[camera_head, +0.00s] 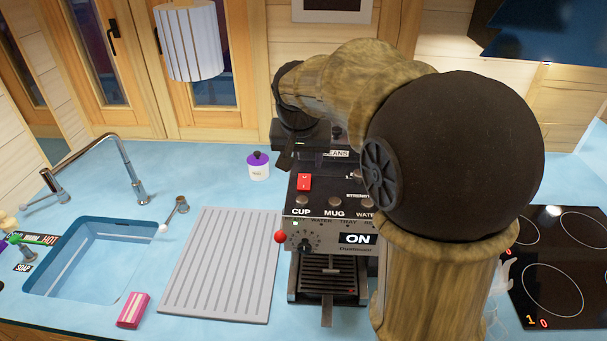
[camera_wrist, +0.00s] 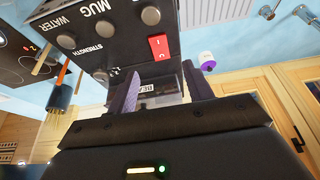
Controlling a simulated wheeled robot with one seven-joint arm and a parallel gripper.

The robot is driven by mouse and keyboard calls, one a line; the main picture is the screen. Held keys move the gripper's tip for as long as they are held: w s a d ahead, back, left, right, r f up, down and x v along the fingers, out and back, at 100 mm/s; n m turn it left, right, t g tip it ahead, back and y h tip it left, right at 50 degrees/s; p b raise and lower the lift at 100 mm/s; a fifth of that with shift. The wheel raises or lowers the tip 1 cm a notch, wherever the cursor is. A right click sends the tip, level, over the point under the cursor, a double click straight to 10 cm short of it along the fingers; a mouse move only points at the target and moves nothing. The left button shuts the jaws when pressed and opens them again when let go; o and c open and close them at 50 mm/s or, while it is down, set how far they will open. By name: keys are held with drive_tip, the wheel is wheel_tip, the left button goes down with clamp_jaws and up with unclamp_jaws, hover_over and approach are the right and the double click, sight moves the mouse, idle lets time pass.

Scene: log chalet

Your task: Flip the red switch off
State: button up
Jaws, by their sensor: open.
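The red switch (camera_head: 304,181) is on the upper left of the dark coffee machine's front panel (camera_head: 316,228). A small display on the machine reads ON. In the wrist view the red switch (camera_wrist: 158,47) shows its I and O marks, ahead of the two fingertips and apart from them. My gripper (camera_wrist: 163,82) is open, with nothing between its dark fingers. In the head view my gripper (camera_head: 287,152) is near the machine's top, just behind and above the switch; my arm partly hides it and the machine's right side.
A ribbed grey drainboard (camera_head: 222,262) and the sink (camera_head: 95,262) lie to the left. A purple-lidded jar (camera_head: 258,168) stands behind the drainboard. A black cooktop (camera_head: 560,262) lies to the right. A lamp (camera_head: 189,42) hangs at upper left.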

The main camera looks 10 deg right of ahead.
sight(304, 182)
drive_tip(key=p+x, duration=0.1)
drive_tip(key=x, duration=0.8)
drive_tip(key=shift+p, duration=0.35)
drive_tip(key=c, duration=1)
